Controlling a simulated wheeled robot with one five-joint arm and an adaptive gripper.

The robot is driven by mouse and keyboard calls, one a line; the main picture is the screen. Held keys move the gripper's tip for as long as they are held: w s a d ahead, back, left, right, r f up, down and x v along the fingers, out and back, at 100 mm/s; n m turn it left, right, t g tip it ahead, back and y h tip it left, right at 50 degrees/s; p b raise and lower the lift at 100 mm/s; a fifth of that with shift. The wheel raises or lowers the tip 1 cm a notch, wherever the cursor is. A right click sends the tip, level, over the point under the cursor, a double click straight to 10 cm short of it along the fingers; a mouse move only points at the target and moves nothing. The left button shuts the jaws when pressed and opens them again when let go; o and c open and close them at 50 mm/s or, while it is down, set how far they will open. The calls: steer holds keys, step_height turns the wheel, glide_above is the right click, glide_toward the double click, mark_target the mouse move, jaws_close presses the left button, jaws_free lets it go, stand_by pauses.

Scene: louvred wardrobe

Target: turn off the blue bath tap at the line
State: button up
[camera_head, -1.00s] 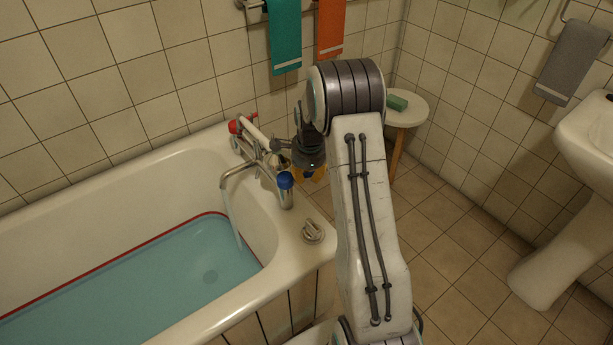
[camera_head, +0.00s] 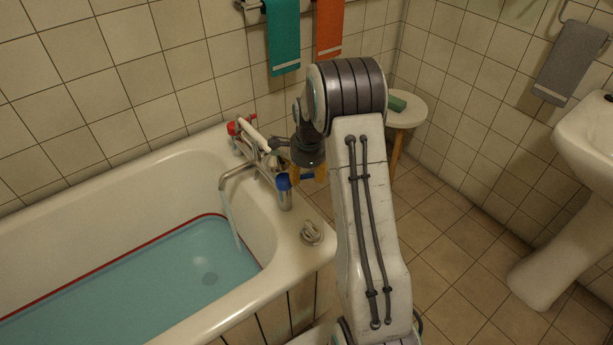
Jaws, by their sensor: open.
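The blue bath tap (camera_head: 283,183) sits on top of the chrome mixer at the tub's near right end. Water runs from the spout (camera_head: 238,174) into the bath. The water (camera_head: 150,275) lies close to the red line (camera_head: 130,249) on the tub wall. My gripper (camera_head: 307,178) is just right of the blue tap, pointing down, with yellowish fingers apart. Its left finger appears beside the tap's right edge; I cannot tell whether they touch. My arm's dark wrist hides part of the gripper.
The red tap (camera_head: 233,128) and a pale hand shower (camera_head: 254,138) are at the mixer's far end. A grey knob-like fitting (camera_head: 311,233) sits on the tub rim. A stool (camera_head: 408,112) with a green item stands behind my arm.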

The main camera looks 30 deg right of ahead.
step_height(320, 180, up, 10)
steer(key=s, duration=0.2)
steer(key=shift+a+r, duration=0.2)
steer(key=shift+a, duration=0.1)
stand_by(0.5)
